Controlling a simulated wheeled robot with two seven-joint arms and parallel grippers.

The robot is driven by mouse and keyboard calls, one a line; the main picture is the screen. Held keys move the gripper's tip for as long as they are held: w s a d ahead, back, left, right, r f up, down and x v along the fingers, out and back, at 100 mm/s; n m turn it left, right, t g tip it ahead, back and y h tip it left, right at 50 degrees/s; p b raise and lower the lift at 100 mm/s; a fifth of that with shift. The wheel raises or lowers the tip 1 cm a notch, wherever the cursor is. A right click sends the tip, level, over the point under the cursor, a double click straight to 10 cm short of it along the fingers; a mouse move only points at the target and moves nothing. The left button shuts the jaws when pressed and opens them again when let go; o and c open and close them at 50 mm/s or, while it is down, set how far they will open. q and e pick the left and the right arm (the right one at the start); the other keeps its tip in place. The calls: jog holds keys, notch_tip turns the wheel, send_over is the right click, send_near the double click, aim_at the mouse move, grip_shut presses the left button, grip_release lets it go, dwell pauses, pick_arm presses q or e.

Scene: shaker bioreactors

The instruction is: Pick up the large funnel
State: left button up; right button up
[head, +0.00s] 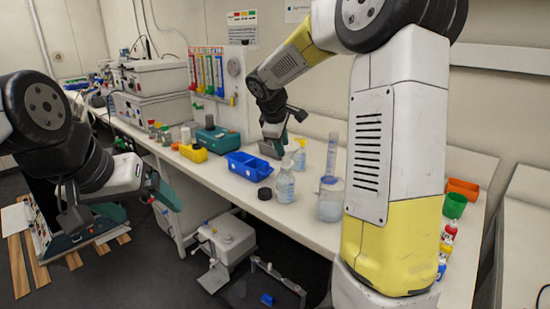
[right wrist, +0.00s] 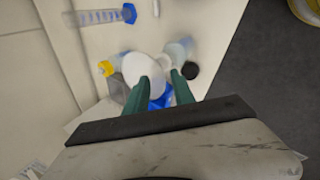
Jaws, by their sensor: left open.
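I cannot clearly pick out the large funnel in the head view. In the right wrist view a pale, rounded white shape (right wrist: 140,68) lies just beyond the left finger; it may be the funnel, but blur hides its form. My right gripper (head: 273,147) is over the bench, close behind a spray bottle (head: 299,157). In the right wrist view its green fingers (right wrist: 164,78) stand apart, with a blue bin showing between them. My left gripper (head: 138,204) is open and empty, out in front of the bench at left.
A blue bin (head: 248,166), black disc (head: 265,193), wash bottle (head: 285,188), clear container (head: 330,205) and graduated cylinder (head: 331,155) crowd the bench (head: 310,233) around my right gripper. Green and orange pots (head: 455,205) stand at right. The bench's front edge strip is clear.

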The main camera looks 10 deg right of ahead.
aim_at(286, 160)
jog(key=x, duration=0.3)
jog(key=shift+w+d+f, duration=0.1)
jog(key=shift+w+f, duration=0.1)
jog(key=shift+f, duration=0.15)
grip_shut()
dwell(1.0)
